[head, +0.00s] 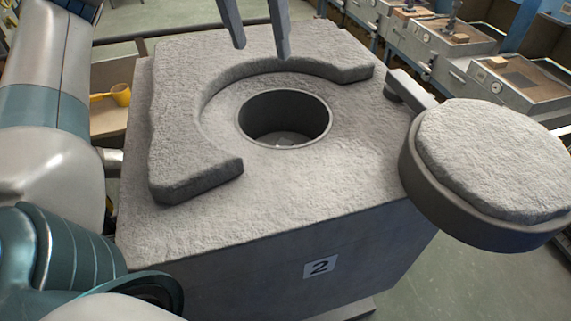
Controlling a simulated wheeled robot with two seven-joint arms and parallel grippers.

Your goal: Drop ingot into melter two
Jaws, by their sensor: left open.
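Melter two (318,240) is a grey block with a "2" label on its front. Its round dark opening (285,118) is uncovered, inside a raised C-shaped rim (190,150). A small light-coloured patch (286,139) shows at the bottom of the opening; I cannot tell whether it is an ingot. The round lid (495,160) is swung out to the right on its arm. My left gripper (261,50) is open and empty, with both fingers above the back part of the rim, behind the opening. No ingot is clearly visible. My right gripper is not in view.
A yellow cup-like object (121,94) sits on a wooden surface (108,122) behind the melter at left. A row of grey metal bench units (465,60) runs along the back right. Green floor (470,280) is clear at lower right.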

